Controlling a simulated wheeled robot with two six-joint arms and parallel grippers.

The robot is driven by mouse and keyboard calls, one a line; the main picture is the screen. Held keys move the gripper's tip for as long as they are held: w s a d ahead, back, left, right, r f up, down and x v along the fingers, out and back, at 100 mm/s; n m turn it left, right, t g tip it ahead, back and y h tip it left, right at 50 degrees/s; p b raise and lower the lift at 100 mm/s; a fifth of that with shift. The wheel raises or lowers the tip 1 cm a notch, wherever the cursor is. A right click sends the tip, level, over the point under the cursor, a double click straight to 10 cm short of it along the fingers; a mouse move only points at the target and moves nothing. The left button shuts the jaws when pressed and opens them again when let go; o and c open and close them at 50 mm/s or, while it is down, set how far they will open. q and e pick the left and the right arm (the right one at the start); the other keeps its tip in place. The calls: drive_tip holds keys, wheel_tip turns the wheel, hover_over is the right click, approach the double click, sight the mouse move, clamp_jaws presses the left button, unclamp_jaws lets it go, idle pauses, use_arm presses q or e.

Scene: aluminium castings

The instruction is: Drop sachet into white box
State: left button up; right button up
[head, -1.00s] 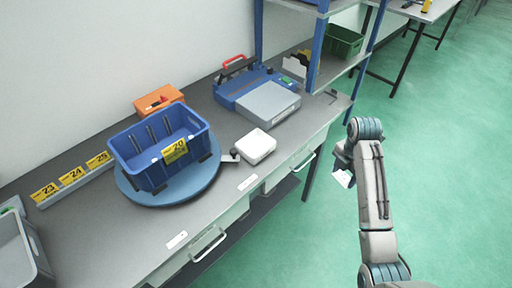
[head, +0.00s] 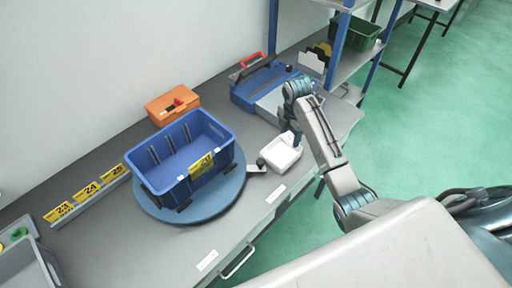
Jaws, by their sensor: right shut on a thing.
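The small white box (head: 280,157) stands on the grey bench, just right of the round blue turntable. My right gripper (head: 294,136) points down at the box's back right edge, close above it. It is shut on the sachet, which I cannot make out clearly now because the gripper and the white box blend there. I cannot tell whether the sachet touches the box. My left gripper is not in view.
A blue crate (head: 163,184) stands on the turntable (head: 235,188), with an orange case (head: 172,104) behind. A blue machine (head: 245,92) sits behind my right arm. A blue shelf post (head: 273,28) rises at the back. A grey tray (head: 50,262) is at the lower left.

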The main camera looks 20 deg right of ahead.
drive_tip(key=shift+w+a+f, duration=0.1)
drive_tip(key=shift+w+a, duration=0.05)
drive_tip(key=shift+w, duration=0.1)
drive_tip(key=shift+w+a+f, duration=0.1)
drive_tip(key=shift+f, duration=0.15)
drive_tip(key=f, duration=0.3)
drive_tip(key=shift+s+f, duration=0.2)
drive_tip(key=shift+f, duration=0.15)
drive_tip(key=shift+w+f, duration=0.1)
drive_tip(key=shift+f, duration=0.7)
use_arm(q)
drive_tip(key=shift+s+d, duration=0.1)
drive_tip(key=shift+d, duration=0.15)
use_arm(e)
drive_tip(key=o, duration=1)
drive_tip(key=shift+o, duration=0.2)
